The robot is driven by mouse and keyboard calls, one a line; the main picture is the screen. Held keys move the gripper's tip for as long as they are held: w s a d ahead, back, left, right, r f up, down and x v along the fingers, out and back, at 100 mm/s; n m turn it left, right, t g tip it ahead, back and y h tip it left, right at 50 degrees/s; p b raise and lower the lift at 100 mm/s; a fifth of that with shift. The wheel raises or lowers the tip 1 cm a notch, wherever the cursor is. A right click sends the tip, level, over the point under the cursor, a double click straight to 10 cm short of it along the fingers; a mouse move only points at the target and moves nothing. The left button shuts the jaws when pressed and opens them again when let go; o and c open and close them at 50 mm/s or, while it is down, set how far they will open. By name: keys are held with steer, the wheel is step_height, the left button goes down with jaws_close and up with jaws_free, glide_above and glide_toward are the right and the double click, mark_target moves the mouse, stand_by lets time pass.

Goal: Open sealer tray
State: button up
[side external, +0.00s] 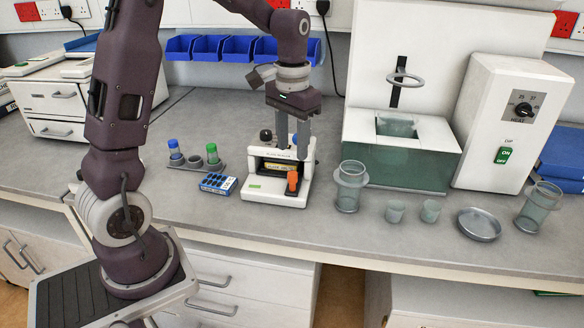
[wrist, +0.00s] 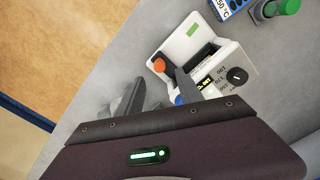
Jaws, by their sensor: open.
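The sealer (side external: 275,192) is a small white machine on the bench, with a dark slot, a yellow display and an orange handle (side external: 292,181) at its front. In the wrist view the sealer (wrist: 192,42) shows its green label, black dial and orange handle (wrist: 159,65). I cannot tell clearly which part is the tray or how far out it is. My gripper (side external: 293,150) is open, pointing down over the sealer's upper part. In the wrist view my gripper's fingers (wrist: 158,82) are apart with nothing between them; one overlaps the sealer in the picture. Contact is unclear.
A glass jar (side external: 350,187), small beakers and a metal dish (side external: 479,224) stand to the right. Bare bench lies before the sealer, up to its front edge.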

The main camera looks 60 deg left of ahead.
mark_target(292, 173)
step_height(292, 173, down, 7)
steer(key=shift+r, duration=0.2)
steer(key=shift+c, duration=0.2)
jaws_close()
stand_by(1.2)
